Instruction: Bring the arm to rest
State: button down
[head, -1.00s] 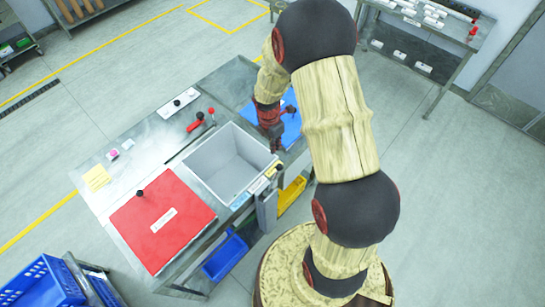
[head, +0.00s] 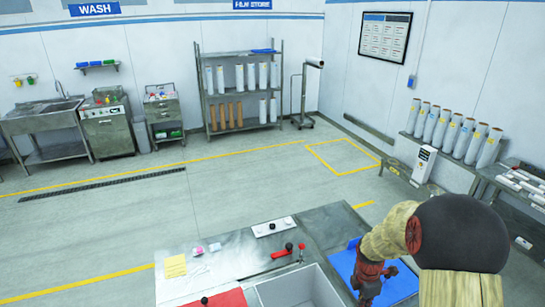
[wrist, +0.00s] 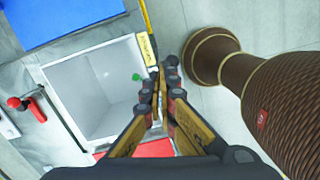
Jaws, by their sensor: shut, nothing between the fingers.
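My gripper (wrist: 163,75) reaches forward in the wrist view with its fingers together and nothing between them. It hangs above and beside the right edge of an open grey bin (wrist: 58,82), and looks clear of it. In the head view my arm is at the lower right, bent down, with the gripper end (head: 367,291) over a blue mat (head: 402,284). The fingertips are hard to make out there.
The bin (head: 268,293) is set in a steel bench (head: 232,262) with a red panel (head: 225,299) beside it. A red-handled lever (head: 283,253) and a control box (head: 273,228) stand behind. Shelving (head: 240,97) is far back. Open floor lies between.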

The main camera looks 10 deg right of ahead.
jog(key=s+a+r+m+t+b, duration=0.2)
jog(key=s+a+m+b, duration=0.6)
jog(key=b, duration=0.5)
jog(key=s+a+r+m+t+y+b, duration=0.1)
jog(key=s+a+r+m+t+b, duration=0.2)
jog(key=s+a+m+b, duration=0.6)
jog(key=s+m+t+b, duration=0.1)
jog(key=s+b, duration=0.1)
jog(key=b, duration=0.2)
jog(key=shift+r, duration=0.15)
